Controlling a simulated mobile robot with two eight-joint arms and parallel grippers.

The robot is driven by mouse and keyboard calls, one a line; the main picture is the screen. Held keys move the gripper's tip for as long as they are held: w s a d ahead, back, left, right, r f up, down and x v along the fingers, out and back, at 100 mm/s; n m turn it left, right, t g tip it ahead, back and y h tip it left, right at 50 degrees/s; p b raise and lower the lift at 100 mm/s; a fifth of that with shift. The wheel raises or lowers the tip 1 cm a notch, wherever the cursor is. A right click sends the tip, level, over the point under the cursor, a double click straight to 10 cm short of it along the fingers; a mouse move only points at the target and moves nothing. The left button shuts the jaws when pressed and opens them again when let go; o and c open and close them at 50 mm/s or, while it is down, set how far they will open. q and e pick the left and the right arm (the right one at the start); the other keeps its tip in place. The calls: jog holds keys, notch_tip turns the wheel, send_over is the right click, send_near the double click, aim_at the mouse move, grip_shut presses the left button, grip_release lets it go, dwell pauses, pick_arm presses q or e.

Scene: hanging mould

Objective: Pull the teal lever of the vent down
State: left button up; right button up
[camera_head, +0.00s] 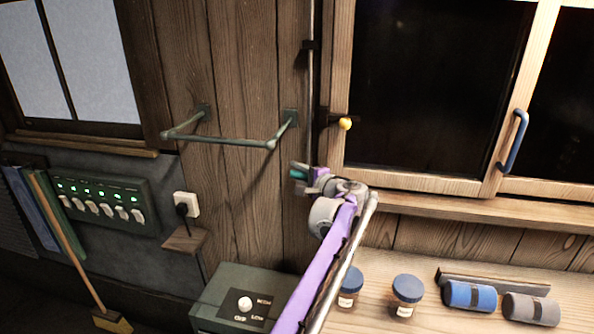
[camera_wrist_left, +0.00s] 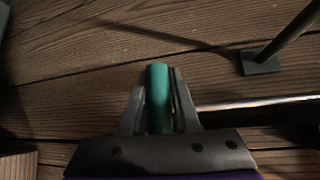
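The teal lever (camera_head: 299,173) shows as a short teal grip at the lower end of a thin vertical rod (camera_head: 311,90) on the wood wall, left of the window. In the left wrist view the teal lever (camera_wrist_left: 158,95) stands between the two grey fingers of my left gripper (camera_wrist_left: 158,92), which lie close along both its sides. In the head view my left gripper (camera_head: 307,182) is at the lever and hides part of it. The vent itself cannot be made out. My right gripper is not in view.
A green rail (camera_head: 220,141) juts from the wall at left. A yellow knob (camera_head: 345,123) and window frame (camera_head: 341,90) are close on the right.

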pick_arm(q)
jog(key=o, duration=0.4)
jog(key=v, duration=1)
jog(key=shift+s+d+b, duration=0.3)
jog(key=shift+r, duration=0.1)
